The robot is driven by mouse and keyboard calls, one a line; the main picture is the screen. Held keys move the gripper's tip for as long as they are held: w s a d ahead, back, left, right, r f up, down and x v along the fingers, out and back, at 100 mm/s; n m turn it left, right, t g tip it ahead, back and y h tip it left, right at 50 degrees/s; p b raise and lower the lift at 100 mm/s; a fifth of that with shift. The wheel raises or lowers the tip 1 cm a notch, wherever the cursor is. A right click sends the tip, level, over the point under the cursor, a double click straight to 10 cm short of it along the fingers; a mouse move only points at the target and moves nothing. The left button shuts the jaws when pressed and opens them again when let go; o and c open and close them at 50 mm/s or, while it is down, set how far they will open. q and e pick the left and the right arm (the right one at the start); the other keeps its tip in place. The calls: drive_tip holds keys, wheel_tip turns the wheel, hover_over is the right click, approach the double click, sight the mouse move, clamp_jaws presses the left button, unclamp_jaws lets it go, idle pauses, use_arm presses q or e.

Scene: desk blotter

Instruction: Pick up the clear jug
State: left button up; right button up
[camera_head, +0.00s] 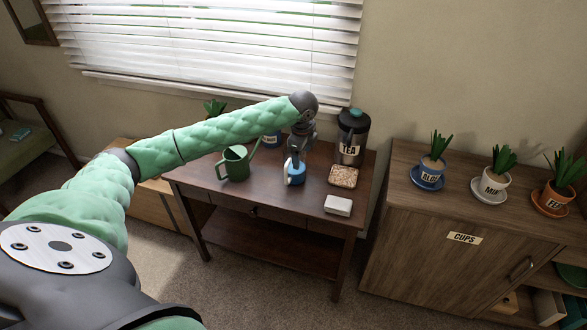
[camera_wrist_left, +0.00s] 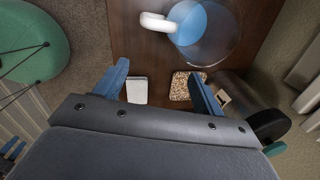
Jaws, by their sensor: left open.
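The clear jug (camera_head: 299,174) stands on the dark wooden table, with something blue inside and a white handle on its left. In the left wrist view the clear jug (camera_wrist_left: 220,40) lies beyond the fingertips at the top, its white handle (camera_wrist_left: 157,22) pointing left.
A green watering can (camera_head: 236,164) stands left of the jug. A TEA canister (camera_head: 352,140) stands behind right, with a speckled block (camera_head: 344,177) and a white block (camera_head: 338,205) at right. The table's front left is clear.

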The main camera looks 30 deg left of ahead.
sight(288, 162)
use_arm(q)
drive_tip(key=shift+m+g+h, duration=0.3)
drive_tip(key=shift+m+g, duration=0.4)
drive_tip(key=shift+m, duration=0.2)
drive_tip(key=a, duration=0.4)
drive_tip(key=shift+s+a+f, duration=0.15)
drive_tip(key=shift+a+f, duration=0.05)
drive_tip(key=shift+a, duration=0.1)
drive_tip(key=shift+f, duration=0.3)
drive_tip(key=shift+f+p, duration=0.35)
drive_tip(key=shift+f, duration=0.6)
drive_tip(key=f, duration=0.1)
drive_tip(key=f+p, duration=0.1)
drive_tip(key=f, duration=0.2)
drive_tip(key=shift+s+p, duration=0.3)
drive_tip(key=shift+f, duration=0.55)
use_arm(e)
wheel_tip(288, 162, down, 11)
drive_tip(key=w, duration=0.1)
drive_tip(key=shift+w+r, duration=0.15)
drive_tip(key=shift+r, duration=0.05)
use_arm(q)
drive_tip(key=shift+c, duration=0.2)
